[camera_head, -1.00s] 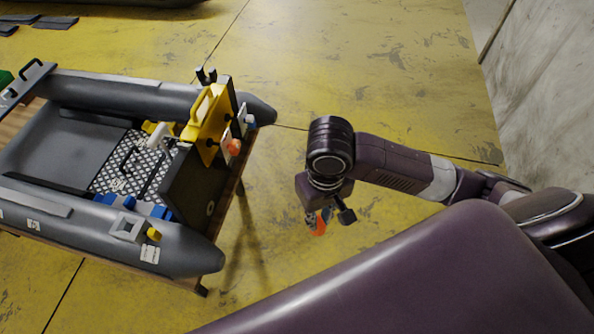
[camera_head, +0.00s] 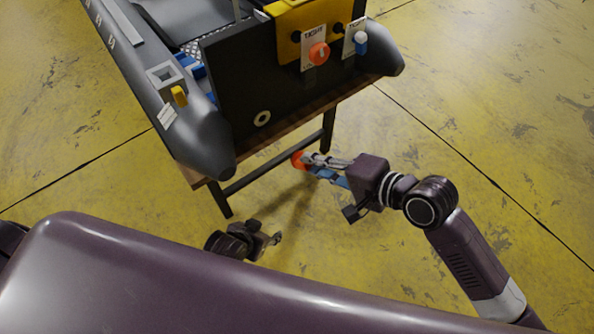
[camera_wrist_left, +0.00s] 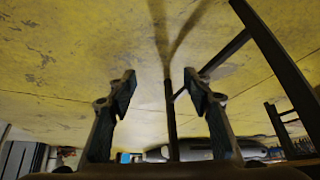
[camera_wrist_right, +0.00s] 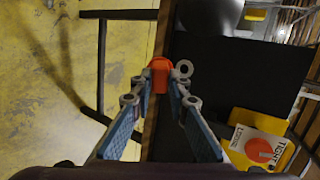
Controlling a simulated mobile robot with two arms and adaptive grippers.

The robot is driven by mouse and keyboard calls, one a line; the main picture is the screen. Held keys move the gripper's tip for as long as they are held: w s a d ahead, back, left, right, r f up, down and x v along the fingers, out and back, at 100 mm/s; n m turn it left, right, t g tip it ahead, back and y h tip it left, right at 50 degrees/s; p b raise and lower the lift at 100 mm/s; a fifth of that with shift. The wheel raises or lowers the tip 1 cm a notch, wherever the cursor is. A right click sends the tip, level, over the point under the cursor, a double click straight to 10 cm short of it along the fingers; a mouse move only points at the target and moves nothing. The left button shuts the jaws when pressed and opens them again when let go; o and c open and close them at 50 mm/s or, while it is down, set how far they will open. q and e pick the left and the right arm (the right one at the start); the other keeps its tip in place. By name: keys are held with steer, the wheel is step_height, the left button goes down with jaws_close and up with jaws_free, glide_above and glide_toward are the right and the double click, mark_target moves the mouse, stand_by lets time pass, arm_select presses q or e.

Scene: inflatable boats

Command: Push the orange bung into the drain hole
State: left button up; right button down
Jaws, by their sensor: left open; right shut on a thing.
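The orange bung (camera_head: 299,160) is in the fingertips of my right gripper (camera_head: 312,164), which is shut on it. In the right wrist view the bung (camera_wrist_right: 160,70) points away from the fingers. The drain hole is the pale ring (camera_head: 262,118) low on the boat's black transom. The ring also shows just right of the bung in the right wrist view (camera_wrist_right: 184,69). In the head view the bung is apart from the transom, below and to the right of the ring. My left gripper (camera_head: 277,238) is low near my body, open and empty in the left wrist view (camera_wrist_left: 160,85).
The grey inflatable boat (camera_head: 150,75) rests on a wooden-topped stand (camera_head: 290,125) with dark legs. The yellow floor (camera_head: 480,120) at right is open.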

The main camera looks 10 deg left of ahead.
mark_target(296, 154)
steer(key=a+f+t+b, duration=0.1)
steer(key=b, duration=0.1)
steer(key=w+a+f+m+t+y+b, duration=0.1)
steer(key=b, duration=0.1)
steer(key=w+a+f+t+y+b, duration=0.1)
steer(key=a+b, duration=0.1)
steer(key=b, duration=0.1)
steer(key=shift+w+f, duration=0.2)
steer(key=shift+f, duration=0.15)
steer(key=t+b, duration=0.1)
steer(key=w+a+m+t+y+b, duration=0.1)
steer(key=b, duration=0.1)
steer(key=shift+w+b, duration=0.1)
steer(key=shift+b, duration=0.2)
steer(key=shift+w+r+t, duration=0.1)
steer(key=shift+t, duration=0.2)
steer(key=shift+a, duration=0.1)
arm_select(q)
steer(key=w+d+r+t+h+b, duration=0.1)
steer(key=w+r+t, duration=0.2)
steer(key=r, duration=0.5)
steer(key=w+d+r+t+b, duration=0.1)
steer(key=w+r+t, duration=0.3)
steer(key=r, duration=0.4)
steer(key=shift+w+d+r+h, duration=0.4)
steer(key=shift+w+d, duration=0.2)
steer(key=shift+w, duration=0.2)
arm_select(e)
steer(key=x, duration=0.6)
steer(key=shift+w, duration=0.15)
